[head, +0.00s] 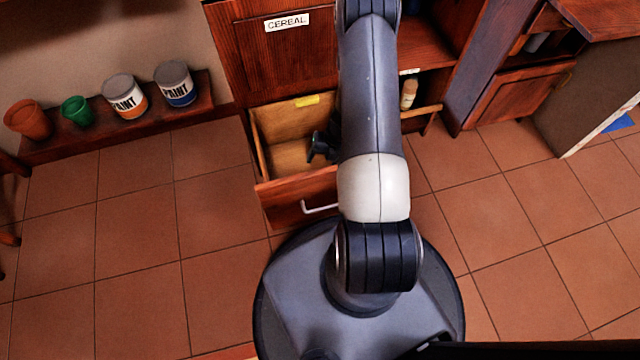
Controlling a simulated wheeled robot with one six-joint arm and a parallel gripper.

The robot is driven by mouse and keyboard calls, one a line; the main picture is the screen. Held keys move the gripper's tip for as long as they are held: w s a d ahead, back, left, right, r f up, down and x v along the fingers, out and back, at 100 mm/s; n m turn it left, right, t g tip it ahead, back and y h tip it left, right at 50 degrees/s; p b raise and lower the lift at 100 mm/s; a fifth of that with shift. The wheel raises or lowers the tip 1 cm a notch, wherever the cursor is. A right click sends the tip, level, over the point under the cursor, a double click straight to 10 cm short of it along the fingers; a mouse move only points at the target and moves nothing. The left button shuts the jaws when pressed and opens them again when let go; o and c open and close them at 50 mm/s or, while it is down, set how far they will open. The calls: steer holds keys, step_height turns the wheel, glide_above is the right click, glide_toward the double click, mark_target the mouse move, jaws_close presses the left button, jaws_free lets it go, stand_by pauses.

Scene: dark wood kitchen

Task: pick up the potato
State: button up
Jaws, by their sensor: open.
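No potato can be made out in the head view; my arm hides part of the open drawer. The drawer (285,205) is wooden, with a white handle on its front, and is pulled out below the cabinet. My gripper (318,149) shows only in part, as a dark shape at the left side of my arm. It appears over or inside the drawer and is open. Whether anything is between its fingers is hidden. The visible left part of the drawer floor looks bare.
A cabinet door has a CEREAL label (287,22). A small tan bottle-like object (408,94) stands right of my arm. Paint cans (175,83) and pots (78,111) stand on a low shelf at left.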

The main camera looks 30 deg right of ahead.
step_height(320, 180, down, 9)
steer(key=b, duration=0.3)
steer(key=shift+r+b, duration=0.15)
steer(key=shift+b, duration=0.25)
steer(key=b+x, duration=0.3)
steer(key=x, duration=0.4)
steer(key=shift+r, duration=0.1)
steer(key=shift+c, duration=0.2)
steer(key=c, duration=0.8)
